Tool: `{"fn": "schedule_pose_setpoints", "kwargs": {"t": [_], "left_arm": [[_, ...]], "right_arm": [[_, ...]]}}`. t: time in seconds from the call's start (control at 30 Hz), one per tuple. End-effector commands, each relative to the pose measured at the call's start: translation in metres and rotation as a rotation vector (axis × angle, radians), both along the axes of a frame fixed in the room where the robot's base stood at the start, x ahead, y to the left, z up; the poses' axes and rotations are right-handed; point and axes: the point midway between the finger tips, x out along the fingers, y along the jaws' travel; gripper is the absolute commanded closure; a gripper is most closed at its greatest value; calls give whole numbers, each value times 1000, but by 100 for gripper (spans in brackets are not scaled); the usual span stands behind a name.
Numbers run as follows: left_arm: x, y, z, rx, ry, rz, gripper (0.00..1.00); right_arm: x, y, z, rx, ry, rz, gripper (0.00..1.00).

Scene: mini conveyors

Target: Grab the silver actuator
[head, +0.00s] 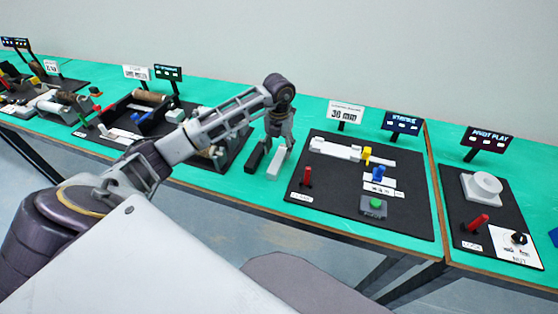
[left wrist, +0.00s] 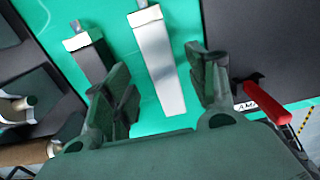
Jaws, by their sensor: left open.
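The silver actuator (head: 276,164) is a slim pale grey block on the green table top. In the left wrist view the silver actuator (left wrist: 155,58) lies lengthwise between and ahead of my fingers. A similar black actuator (head: 257,157) lies just left of it, and it also shows in the left wrist view (left wrist: 92,62). My left gripper (head: 280,137) points down above the silver actuator. In the left wrist view my left gripper (left wrist: 163,72) is open and empty, with one finger to each side of the silver actuator. Whether it touches the actuator is unclear. My right gripper is out of view.
A black board (head: 335,205) with a red lever (head: 307,176) stands close on the right. Another black board (head: 235,152) with parts lies to the left. Signs stand along the back. A pivot board (head: 505,238) is at the far right.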

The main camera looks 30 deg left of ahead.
Motion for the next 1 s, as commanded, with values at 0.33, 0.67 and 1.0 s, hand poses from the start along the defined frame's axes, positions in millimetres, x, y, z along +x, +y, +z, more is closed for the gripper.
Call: {"fn": "schedule_pose_setpoints", "kwargs": {"t": [0.33, 0.67, 1.0], "left_arm": [[-4, -3, -33, -1, 2, 1, 43], [-4, -2, -47, 0, 0, -1, 43], [-4, -2, -47, 1, 0, 0, 43]], "right_arm": [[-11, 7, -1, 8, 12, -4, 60], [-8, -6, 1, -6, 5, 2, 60], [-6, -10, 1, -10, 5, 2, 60]]}}
